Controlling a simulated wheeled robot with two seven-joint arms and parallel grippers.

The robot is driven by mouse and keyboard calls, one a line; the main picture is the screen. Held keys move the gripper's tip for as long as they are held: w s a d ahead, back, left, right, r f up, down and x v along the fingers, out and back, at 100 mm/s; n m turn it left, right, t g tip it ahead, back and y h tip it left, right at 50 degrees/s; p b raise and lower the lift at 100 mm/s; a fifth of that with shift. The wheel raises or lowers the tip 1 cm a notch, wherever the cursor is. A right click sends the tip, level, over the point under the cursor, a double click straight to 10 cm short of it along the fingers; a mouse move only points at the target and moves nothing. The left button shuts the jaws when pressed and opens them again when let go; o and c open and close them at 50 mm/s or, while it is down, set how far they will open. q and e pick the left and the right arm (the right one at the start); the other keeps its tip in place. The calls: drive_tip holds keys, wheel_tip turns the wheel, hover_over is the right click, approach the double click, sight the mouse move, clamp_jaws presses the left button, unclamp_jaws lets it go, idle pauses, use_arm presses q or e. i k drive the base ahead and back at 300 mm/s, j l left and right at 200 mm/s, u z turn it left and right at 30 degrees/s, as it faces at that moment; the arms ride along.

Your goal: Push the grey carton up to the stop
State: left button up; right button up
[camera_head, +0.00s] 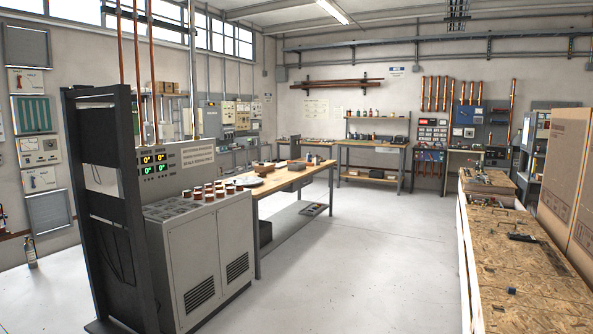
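I see no carton that is clearly grey in the head view, and no stop that I can make out. Large brown cartons (562,165) stand at the right edge, partly cut off by the picture. Neither of my grippers is in view.
A particle-board bench top (505,262) runs along the right, with small dark items on it. A grey control console (210,255) and black rack frame (100,210) stand at left. A wooden workbench (290,180) is behind the console. The pale floor (370,270) between is clear.

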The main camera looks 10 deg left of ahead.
sight(294, 166)
drive_tip(key=i+j+u, duration=0.35)
drive_tip(key=j+u, duration=0.15)
drive_tip(key=j, duration=0.15)
drive_tip(key=i+j+u, duration=0.95)
drive_tip(key=i+j+z, duration=0.2)
drive_tip(key=i, duration=0.3)
drive_tip(key=i+j+z, duration=0.2)
drive_tip(key=i, duration=0.3)
drive_tip(key=i+l+z, duration=0.25)
drive_tip(key=i+z, duration=0.25)
drive_tip(key=i+l+z, duration=0.15)
drive_tip(key=i+z, duration=0.15)
drive_tip(key=z, duration=0.15)
drive_tip(key=i+z, duration=0.5)
drive_tip(key=i+j+z, duration=0.2)
drive_tip(key=z, duration=0.3)
drive_tip(key=i+l, duration=0.1)
drive_tip(key=i, duration=0.9)
drive_tip(key=i+l, duration=0.1)
drive_tip(key=i, duration=0.85)
drive_tip(key=i+u, duration=0.2)
drive_tip(key=i, duration=2.15)
